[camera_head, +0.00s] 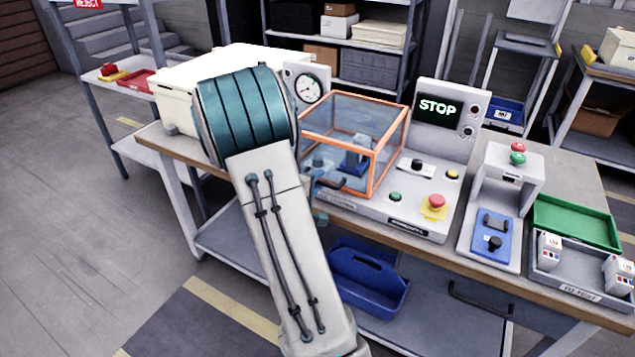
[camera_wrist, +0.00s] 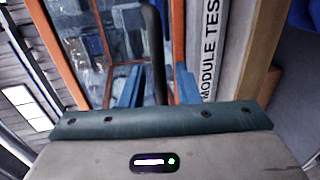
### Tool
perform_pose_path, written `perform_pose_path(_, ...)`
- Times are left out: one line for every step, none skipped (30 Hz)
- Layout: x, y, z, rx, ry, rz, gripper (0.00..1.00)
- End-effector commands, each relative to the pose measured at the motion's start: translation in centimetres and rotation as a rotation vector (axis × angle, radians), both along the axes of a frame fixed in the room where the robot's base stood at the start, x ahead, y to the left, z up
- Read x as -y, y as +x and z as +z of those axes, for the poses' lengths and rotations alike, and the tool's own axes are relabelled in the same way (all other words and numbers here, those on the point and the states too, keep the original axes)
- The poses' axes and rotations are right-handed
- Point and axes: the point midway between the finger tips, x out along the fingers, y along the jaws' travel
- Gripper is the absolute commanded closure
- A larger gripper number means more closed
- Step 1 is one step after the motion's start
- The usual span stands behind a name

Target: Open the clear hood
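The clear hood (camera_head: 386,153) is a see-through box with an orange frame on the grey test station. It is closed over a blue fixture (camera_head: 353,158). Its dark handle (camera_head: 330,182) is at the lower front edge, partly hidden by my arm in the head view. In the wrist view, the black handle (camera_wrist: 153,50) runs between the two blue fingers of my gripper (camera_wrist: 158,88). The fingers stand apart, with a visible gap on the right side of the handle. The hood's orange frame (camera_wrist: 62,52) also shows there. My arm hides most of the gripper in the head view.
The station (camera_head: 408,215) has a STOP screen (camera_head: 437,109), a red button (camera_head: 437,201) and other buttons. A pressure gauge (camera_head: 310,90) stands behind my arm. A blue fixture stand (camera_head: 492,235) and a green tray (camera_head: 575,222) are to the right. A blue bin (camera_head: 367,280) sits below.

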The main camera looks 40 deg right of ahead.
Motion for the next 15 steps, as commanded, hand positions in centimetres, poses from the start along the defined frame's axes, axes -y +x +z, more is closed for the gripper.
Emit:
perform_pose_path(0.41, 0.12, -0.10, 0.000, 0.000, -0.001, 0.71)
perform_pose_path(0.56, 0.19, -0.12, 0.000, 0.000, -0.001, 0.71)
perform_pose_path(0.69, 0.27, -0.14, 0.000, -0.001, 0.000, 0.71)
perform_pose_path(0.76, 0.31, -0.14, 0.000, 0.000, 0.000, 0.71)
perform_pose_path(0.80, 0.33, -0.15, 0.000, 0.000, 0.001, 0.71)
perform_pose_path(0.82, 0.35, -0.16, 0.000, 0.000, 0.001, 0.71)
perform_pose_path(0.83, 0.36, -0.16, 0.000, 0.000, 0.001, 0.71)
perform_pose_path(0.83, 0.36, -0.16, 0.000, 0.000, 0.001, 0.71)
perform_pose_path(0.82, 0.35, -0.16, 0.000, 0.000, 0.001, 0.71)
perform_pose_path(0.82, 0.35, -0.16, 0.000, 0.000, 0.001, 0.71)
perform_pose_path(0.82, 0.35, -0.16, 0.000, 0.000, 0.001, 0.71)
perform_pose_path(0.81, 0.35, -0.17, 0.000, 0.000, 0.001, 0.71)
perform_pose_path(0.81, 0.35, -0.17, 0.000, 0.000, 0.001, 0.79)
perform_pose_path(0.81, 0.34, -0.16, 0.000, 0.000, 0.001, 0.88)
perform_pose_path(0.81, 0.33, -0.16, 0.000, 0.000, 0.001, 0.99)
